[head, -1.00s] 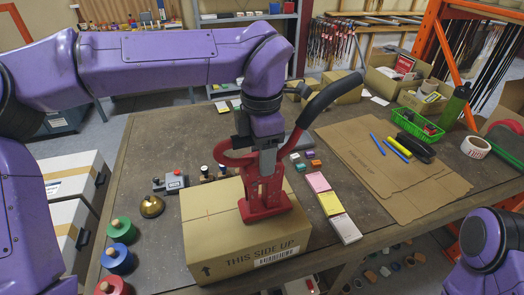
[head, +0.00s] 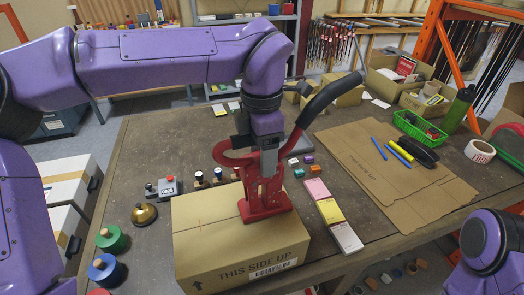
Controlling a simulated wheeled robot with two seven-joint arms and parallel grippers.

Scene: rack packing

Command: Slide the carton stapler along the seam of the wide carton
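The wide carton (head: 215,248) is a closed brown box at the table's near edge, its front printed "THIS SIDE UP". The carton stapler (head: 264,195) is red with a grey body and a long black handle. It stands upright on the right part of the carton's top, and its foot hides part of the seam there. My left gripper (head: 262,143) is at the stapler's upper body and appears closed around it; its fingertips are partly hidden. My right gripper is out of view; only a purple part of that arm shows at the lower right.
A brass bell (head: 143,214), a grey device (head: 169,188) and colored spools (head: 105,270) lie left of the carton. Label pads (head: 329,212) lie close to its right. Flat cardboard (head: 375,185) with pens and a green basket (head: 419,126) lie farther right.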

